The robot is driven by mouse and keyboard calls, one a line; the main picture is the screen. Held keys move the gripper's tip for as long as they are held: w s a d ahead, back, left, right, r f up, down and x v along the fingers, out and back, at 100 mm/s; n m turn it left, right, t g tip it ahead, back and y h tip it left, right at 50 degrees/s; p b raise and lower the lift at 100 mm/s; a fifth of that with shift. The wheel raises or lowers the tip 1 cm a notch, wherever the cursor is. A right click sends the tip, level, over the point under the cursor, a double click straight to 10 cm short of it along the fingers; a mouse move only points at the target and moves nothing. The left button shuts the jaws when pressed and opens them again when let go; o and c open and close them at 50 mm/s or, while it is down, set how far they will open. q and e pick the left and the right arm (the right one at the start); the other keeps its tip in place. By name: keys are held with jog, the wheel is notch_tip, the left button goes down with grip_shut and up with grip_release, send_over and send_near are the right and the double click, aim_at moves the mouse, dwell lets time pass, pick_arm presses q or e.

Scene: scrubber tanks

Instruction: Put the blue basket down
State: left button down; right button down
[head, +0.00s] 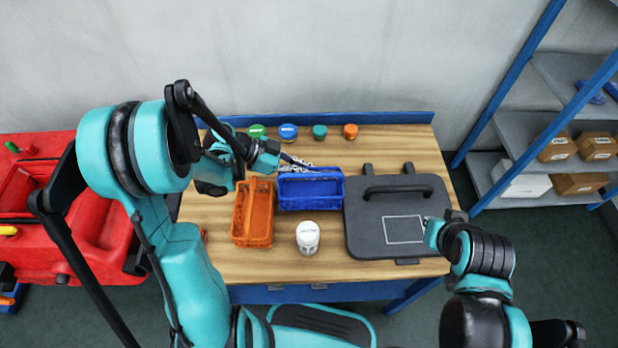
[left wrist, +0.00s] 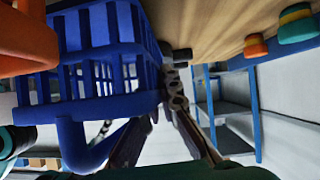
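The blue basket (head: 310,190) is at the middle of the workbench, right of the orange basket (head: 252,212). In the left wrist view the blue basket (left wrist: 90,60) fills the upper left, with slatted walls and a curved handle. My left gripper (head: 300,163) is at the basket's back edge. In the left wrist view its fingers (left wrist: 165,112) converge at the basket's handle side and look shut on it; the exact contact is hidden. Whether the basket's base touches the bench is unclear. My right gripper (head: 436,232) is over the dark case's right edge; its fingers cannot be made out.
A dark grey case (head: 375,235) with a handle lies right of the blue basket. A white jar (head: 308,237) stands in front. Several coloured caps (head: 319,131) line the back. A red machine (head: 100,215) is left, shelves (head: 540,125) right. The bench's front left is clear.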

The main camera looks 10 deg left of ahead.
aim_at(311, 185)
pick_arm(q)
notch_tip(311, 185, down, 3)
jog(key=shift+r+b, duration=0.15)
jog(key=shift+b, duration=0.25)
jog(key=shift+r, duration=0.1)
jog(key=c, duration=1.7)
grip_release()
